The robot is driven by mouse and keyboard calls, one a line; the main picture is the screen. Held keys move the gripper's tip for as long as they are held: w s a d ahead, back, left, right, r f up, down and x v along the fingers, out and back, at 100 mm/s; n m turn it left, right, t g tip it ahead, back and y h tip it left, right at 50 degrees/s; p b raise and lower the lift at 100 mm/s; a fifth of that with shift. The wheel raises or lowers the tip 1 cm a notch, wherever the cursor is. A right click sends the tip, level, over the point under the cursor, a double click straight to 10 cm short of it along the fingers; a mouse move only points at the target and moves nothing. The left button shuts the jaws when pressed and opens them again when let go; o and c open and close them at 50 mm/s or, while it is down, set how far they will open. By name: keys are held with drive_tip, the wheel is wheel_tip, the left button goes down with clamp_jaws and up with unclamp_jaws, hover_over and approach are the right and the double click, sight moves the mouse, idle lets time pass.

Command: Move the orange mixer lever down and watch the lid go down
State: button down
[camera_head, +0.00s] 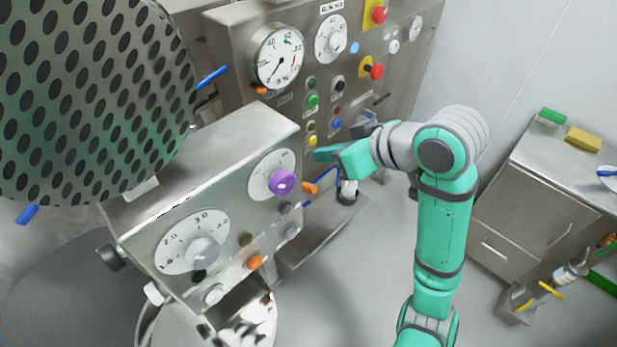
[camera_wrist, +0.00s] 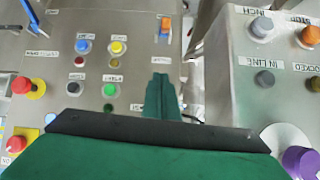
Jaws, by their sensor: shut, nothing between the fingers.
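An orange lever tip (camera_head: 309,187) shows in the head view at the right edge of the near control box, below my gripper. In the wrist view, which looks upside down, an orange piece (camera_wrist: 166,23) with blue beside it sits near the top of the button panel and appears to be the same lever. My gripper (camera_head: 328,154) is shut and empty, pointing left in front of the panel. Its closed green fingers (camera_wrist: 161,85) show in the wrist view, apart from the orange piece. I cannot tell which part is the mixer lid.
The near control box (camera_head: 215,165) has a purple knob (camera_head: 282,181), dials and an orange button (camera_head: 256,262). The back panel (camera_head: 235,40) carries gauges and red stop buttons. A large perforated disc (camera_head: 90,95) fills the upper left.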

drive_tip(key=s, duration=0.2)
hover_over(310, 186)
drive_tip(key=w+a, duration=0.1)
drive_tip(key=shift+n+g+h, duration=0.4)
wheel_tip(310, 186, down, 6)
drive_tip(key=shift+w+r, duration=0.1)
drive_tip(key=shift+r, duration=0.05)
drive_tip(key=f, duration=0.3)
drive_tip(key=shift+s+d, duration=0.35)
drive_tip(key=shift+s+d+f, duration=0.2)
drive_tip(key=shift+f, duration=0.2)
drive_tip(key=shift+f, duration=0.1)
